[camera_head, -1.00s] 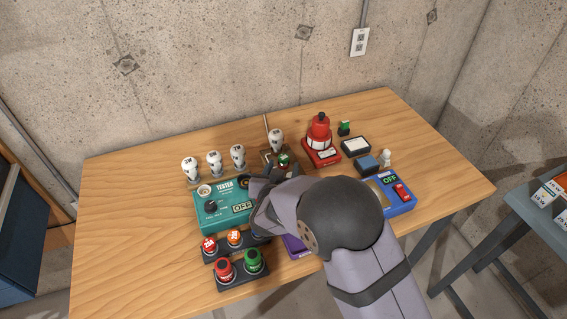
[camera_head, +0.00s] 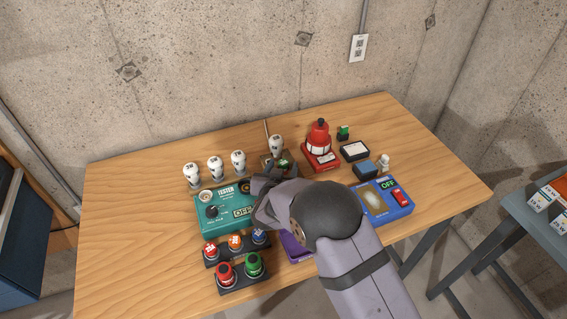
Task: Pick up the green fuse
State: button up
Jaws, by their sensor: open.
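A small green piece with a dark lower part (camera_head: 343,132) stands on the table behind and right of the red lamp. Another small dark green piece (camera_head: 285,161) shows at the brown holder (camera_head: 266,161), just in front of a white bulb-shaped piece (camera_head: 277,145). I cannot tell for certain which one is the green fuse. My gripper (camera_head: 279,174) is open, with its dark fingers at the front of the holder, close to the dark green piece. My wrist hides part of the holder, and contact is unclear.
A red lamp (camera_head: 318,137) stands right of the holder. A teal tester box (camera_head: 222,210) and three white bulb-shaped pieces (camera_head: 215,167) are left. Coloured buttons (camera_head: 240,267) are in front, a blue box (camera_head: 387,210) right. The table's far left is clear.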

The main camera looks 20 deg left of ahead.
aim_at(283, 165)
jog(key=shift+p+x, duration=0.45)
jog(key=shift+x, duration=1.05)
jog(key=shift+a+r, duration=0.1)
jog(key=c, duration=1.1)
jog(key=shift+s+r, duration=0.15)
jog(key=shift+s+r+b, duration=0.45)
jog(key=shift+s, duration=0.1)
jog(key=b+v, duration=0.1)
jog(key=v, duration=0.3)
jog(key=b+v, duration=0.1)
jog(key=v, duration=0.4)
jog(key=r+b+v, duration=0.1)
jog(key=v, duration=0.4)
jog(key=shift+w+d+r, duration=0.15)
jog(key=shift+d, duration=0.05)
jog(key=shift+r, duration=0.1)
